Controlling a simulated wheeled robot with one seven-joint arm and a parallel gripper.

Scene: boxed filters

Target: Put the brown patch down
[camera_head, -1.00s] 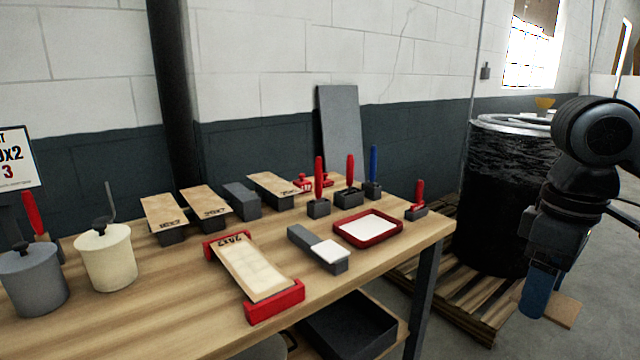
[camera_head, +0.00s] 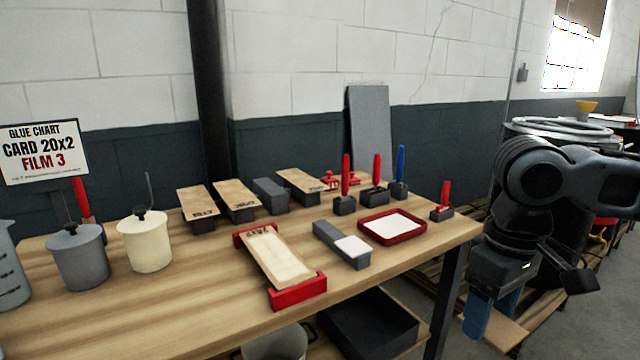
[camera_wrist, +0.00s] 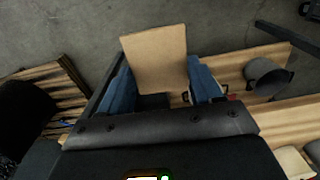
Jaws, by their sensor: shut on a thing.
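The brown patch (camera_wrist: 155,58) is a flat, square tan piece in the wrist view. It sits between the two blue fingers of my gripper (camera_wrist: 160,78), which is shut on it. In the head view my gripper (camera_head: 492,306) points down off the right end of the workbench (camera_head: 140,310), and part of the patch (camera_head: 503,337) shows below the fingers. The patch is clear of the bench top. On the bench, a tan card lies in a red-ended holder (camera_head: 298,292), and a red-rimmed tray (camera_head: 420,236) holds a white sheet.
Red and blue handled tools (camera_head: 376,180) stand at the bench's back right. Grey and cream pots (camera_head: 145,240) stand left, near a sign (camera_head: 42,150). A dark bin (camera_head: 370,330) is on the lower shelf. A pallet (camera_wrist: 75,90) and dark drum (camera_wrist: 25,110) lie left in the wrist view.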

